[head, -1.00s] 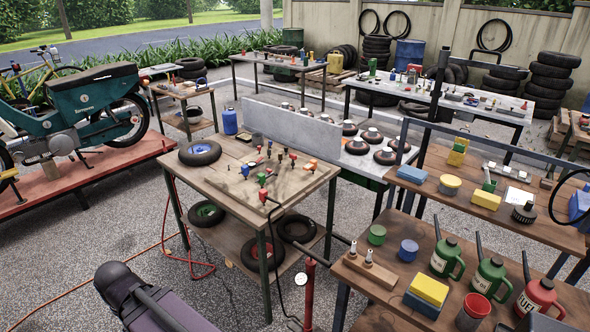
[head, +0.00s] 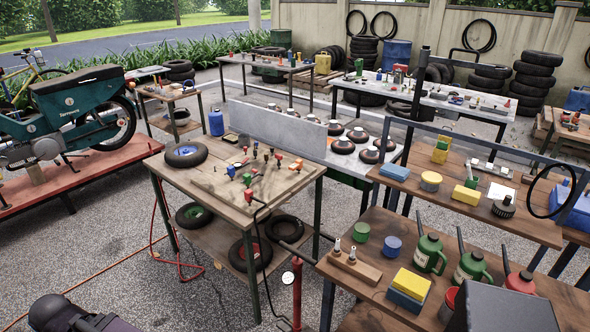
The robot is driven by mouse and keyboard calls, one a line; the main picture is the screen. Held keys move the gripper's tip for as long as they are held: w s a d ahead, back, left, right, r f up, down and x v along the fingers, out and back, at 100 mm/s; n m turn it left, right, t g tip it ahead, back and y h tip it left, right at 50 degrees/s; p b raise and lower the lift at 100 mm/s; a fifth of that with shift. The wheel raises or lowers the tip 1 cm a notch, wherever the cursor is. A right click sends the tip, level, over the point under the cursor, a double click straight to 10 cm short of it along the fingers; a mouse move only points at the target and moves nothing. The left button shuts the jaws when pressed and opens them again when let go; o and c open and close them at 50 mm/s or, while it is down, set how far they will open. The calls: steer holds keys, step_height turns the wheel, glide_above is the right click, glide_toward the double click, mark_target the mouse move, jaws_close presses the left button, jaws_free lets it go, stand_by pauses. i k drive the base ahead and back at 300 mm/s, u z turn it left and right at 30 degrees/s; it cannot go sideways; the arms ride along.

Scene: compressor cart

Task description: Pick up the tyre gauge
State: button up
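Several small tools and fittings in red, blue, green and orange lie on the wooden cart top (head: 215,180). They are too small for me to tell which one is the tyre gauge. A red fitting (head: 249,195) near the front edge has a black hose running down from it. A red upright pump (head: 296,300) with a round white dial (head: 288,278) stands in front of the cart. My gripper is not in view. A dark rounded part of my arm shows at the bottom left, apart from the cart.
A tyre (head: 186,154) lies on the cart's left corner, and more tyres are on its lower shelf. A right-hand bench (head: 375,268) holds oil cans and blocks. A red hose (head: 160,255) crosses the floor. A motorbike (head: 85,110) stands on a red platform at left.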

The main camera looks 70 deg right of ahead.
mark_target(297, 165)
steer(key=z, duration=0.05)
steer(key=i, duration=2.55)
steer(key=u, duration=0.95)
steer(key=k, duration=0.1)
steer(key=z, duration=3.15)
